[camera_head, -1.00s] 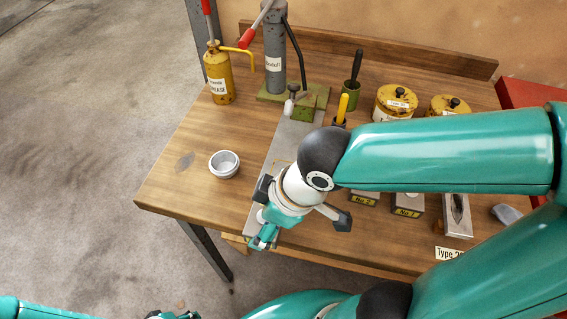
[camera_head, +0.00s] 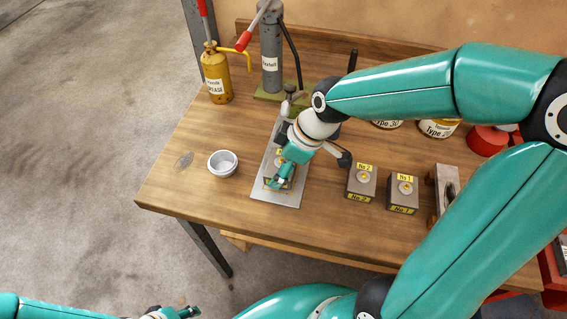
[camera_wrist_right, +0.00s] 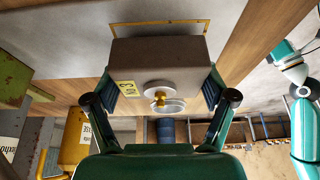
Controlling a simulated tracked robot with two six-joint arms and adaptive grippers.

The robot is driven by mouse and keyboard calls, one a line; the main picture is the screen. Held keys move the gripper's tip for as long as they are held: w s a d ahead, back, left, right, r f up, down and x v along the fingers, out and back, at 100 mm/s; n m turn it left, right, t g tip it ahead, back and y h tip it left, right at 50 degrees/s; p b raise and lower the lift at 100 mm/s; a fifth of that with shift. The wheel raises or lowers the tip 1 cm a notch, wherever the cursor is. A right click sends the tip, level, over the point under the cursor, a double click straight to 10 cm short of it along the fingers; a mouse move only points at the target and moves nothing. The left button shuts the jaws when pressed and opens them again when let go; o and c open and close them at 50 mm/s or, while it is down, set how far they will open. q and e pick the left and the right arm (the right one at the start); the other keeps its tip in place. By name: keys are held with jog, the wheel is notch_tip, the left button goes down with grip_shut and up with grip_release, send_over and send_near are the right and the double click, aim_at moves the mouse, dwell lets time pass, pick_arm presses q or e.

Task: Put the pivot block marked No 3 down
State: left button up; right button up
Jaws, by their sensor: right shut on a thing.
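The pivot block marked No 3 (camera_wrist_right: 160,62) is a grey block with a yellow label and a brass fitting on its face. My right gripper (camera_wrist_right: 160,96) is shut on it, with one finger on each side. In the head view my right gripper (camera_head: 281,176) is over the grey metal plate (camera_head: 292,197) and hides most of the block. A yellow outline on the plate shows beside the block in the wrist view. I cannot tell whether the block touches the plate. My left gripper (camera_head: 180,312) is at the bottom edge, too small and cut off to judge.
Blocks No 2 (camera_head: 361,182) and No 1 (camera_head: 403,193) stand to the right of the plate. A small metal bowl (camera_head: 222,163) is to its left. A grey press (camera_head: 271,60) and a yellow oil can (camera_head: 216,75) stand behind. Bare wood lies between bowl and plate.

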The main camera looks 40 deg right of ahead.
jog(key=shift+f, duration=0.4)
jog(key=shift+f, duration=0.1)
jog(key=o, duration=1.6)
jog(key=shift+d+r, duration=0.1)
jog(key=shift+r, duration=0.25)
jog(key=v, duration=1.1)
jog(key=shift+s+d+r, duration=0.1)
jog(key=shift+s+r, duration=0.05)
jog(key=shift+r, duration=0.05)
